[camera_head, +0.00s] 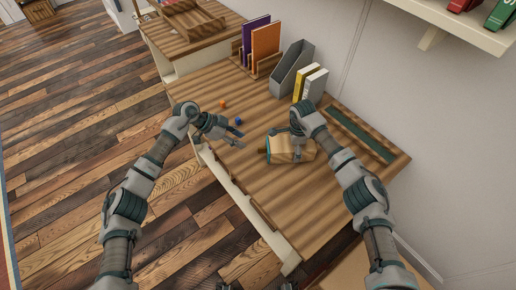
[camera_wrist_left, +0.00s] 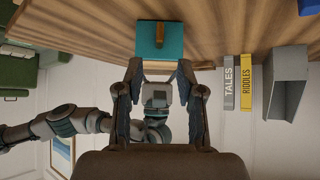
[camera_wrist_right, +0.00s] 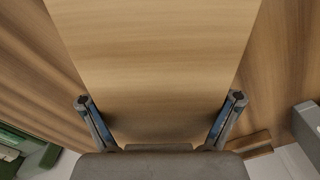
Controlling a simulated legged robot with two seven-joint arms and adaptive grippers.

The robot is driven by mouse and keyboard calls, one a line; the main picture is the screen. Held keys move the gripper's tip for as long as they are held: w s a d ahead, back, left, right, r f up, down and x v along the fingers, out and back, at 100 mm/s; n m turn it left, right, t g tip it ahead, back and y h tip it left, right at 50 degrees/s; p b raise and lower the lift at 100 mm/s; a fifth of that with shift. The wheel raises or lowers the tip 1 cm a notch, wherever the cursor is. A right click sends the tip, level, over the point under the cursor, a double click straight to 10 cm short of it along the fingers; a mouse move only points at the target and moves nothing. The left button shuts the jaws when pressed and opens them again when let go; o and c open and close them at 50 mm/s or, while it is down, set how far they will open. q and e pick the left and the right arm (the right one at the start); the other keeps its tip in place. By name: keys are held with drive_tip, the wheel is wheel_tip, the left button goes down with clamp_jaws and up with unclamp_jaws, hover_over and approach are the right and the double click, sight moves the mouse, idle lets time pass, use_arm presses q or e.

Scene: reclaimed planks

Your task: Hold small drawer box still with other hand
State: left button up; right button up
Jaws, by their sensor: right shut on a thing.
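The small drawer box (camera_head: 281,156) is pale wood and lies on the striped wooden desk. Its teal front with a wooden knob (camera_head: 262,151) faces left, toward my left gripper. In the left wrist view the teal front (camera_wrist_left: 174,41) shows ahead of the fingers. My right gripper (camera_head: 298,143) is over the box and shut on it. In the right wrist view the wooden top (camera_wrist_right: 155,60) fills the space between the fingers (camera_wrist_right: 162,108). My left gripper (camera_head: 238,138) is open and empty, apart from the box, to its left; its fingers (camera_wrist_left: 160,75) are spread.
Behind stand a book rack with an orange book (camera_head: 265,47), a grey file holder (camera_head: 290,68) and yellow and grey books (camera_head: 314,86). A green tray (camera_head: 357,134) lies right.

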use_arm(q)
drive_tip(key=x, duration=1)
drive_tip(key=shift+f, duration=0.1)
clamp_jaws()
